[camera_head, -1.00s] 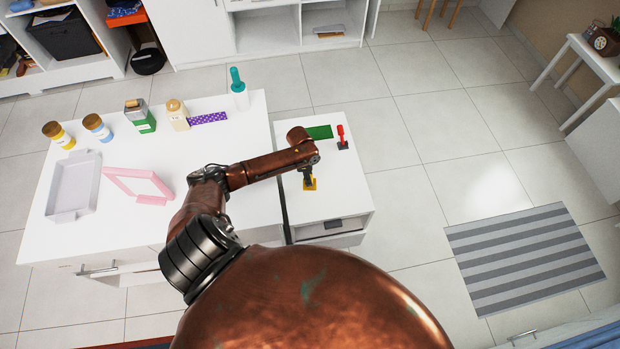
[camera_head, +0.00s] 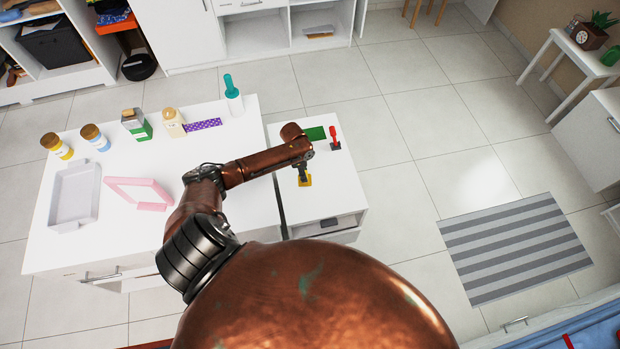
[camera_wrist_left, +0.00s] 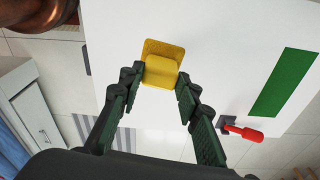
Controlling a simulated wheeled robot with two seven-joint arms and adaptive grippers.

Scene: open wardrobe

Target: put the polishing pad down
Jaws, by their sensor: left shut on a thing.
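The yellow polishing pad (camera_head: 305,181) is at the white top of the small cabinet (camera_head: 325,207). In the left wrist view the pad (camera_wrist_left: 161,70) shows a raised yellow block over a flat square base. My left gripper (camera_head: 303,170) points down over it and is shut on the pad. In the wrist view its dark green fingers (camera_wrist_left: 157,80) sit on both sides of the block. I cannot tell whether the base touches the cabinet top or hangs just above it. My right gripper is out of view.
A green strip (camera_head: 315,134) and a red-handled tool (camera_head: 334,138) lie behind the pad. The larger white table (camera_head: 120,235) on the left bears a tray (camera_head: 75,192), a pink frame (camera_head: 140,191) and several bottles. The cabinet top's front part is bare.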

